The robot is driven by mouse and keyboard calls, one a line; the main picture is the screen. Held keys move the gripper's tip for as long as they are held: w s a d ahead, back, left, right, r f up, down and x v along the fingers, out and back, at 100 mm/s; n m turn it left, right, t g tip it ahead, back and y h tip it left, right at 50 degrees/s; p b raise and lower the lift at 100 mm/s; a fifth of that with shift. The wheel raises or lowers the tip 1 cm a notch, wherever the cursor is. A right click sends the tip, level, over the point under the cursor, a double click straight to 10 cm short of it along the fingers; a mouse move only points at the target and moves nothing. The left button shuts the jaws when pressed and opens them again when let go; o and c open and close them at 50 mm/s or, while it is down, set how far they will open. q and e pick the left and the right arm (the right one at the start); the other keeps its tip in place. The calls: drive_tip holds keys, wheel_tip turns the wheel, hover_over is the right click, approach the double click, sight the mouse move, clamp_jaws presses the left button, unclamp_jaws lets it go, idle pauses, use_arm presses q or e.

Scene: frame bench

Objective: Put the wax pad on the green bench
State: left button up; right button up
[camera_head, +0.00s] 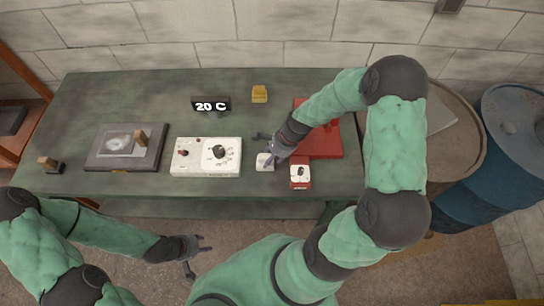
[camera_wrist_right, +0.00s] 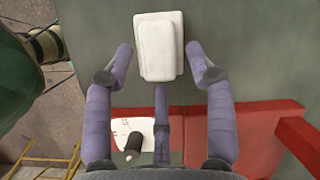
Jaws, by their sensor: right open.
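A small white pad (camera_head: 265,162), which I take to be the wax pad, lies on the green bench (camera_head: 75,120), right of the white dial box. It also shows in the right wrist view (camera_wrist_right: 158,47) as a white block with a wider base, flat on the bench top. My right gripper (camera_head: 266,147) is at the pad from above; in the wrist view its fingers (camera_wrist_right: 160,72) are spread, two toward the pad's sides and one at its near end. No grip shows. My left gripper (camera_head: 197,254) is open and empty, in front of the bench.
A white dial box (camera_head: 207,156), a dark plate (camera_head: 126,147) with a wooden-handled tool, a 20 C display (camera_head: 211,105) and a yellow block (camera_head: 260,93) stand on the bench. A red case (camera_head: 327,142) and red-white device (camera_head: 300,174) are close right of my right gripper. The back middle is mostly clear.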

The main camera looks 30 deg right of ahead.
drive_tip(key=p+v, duration=0.2)
drive_tip(key=v, duration=1)
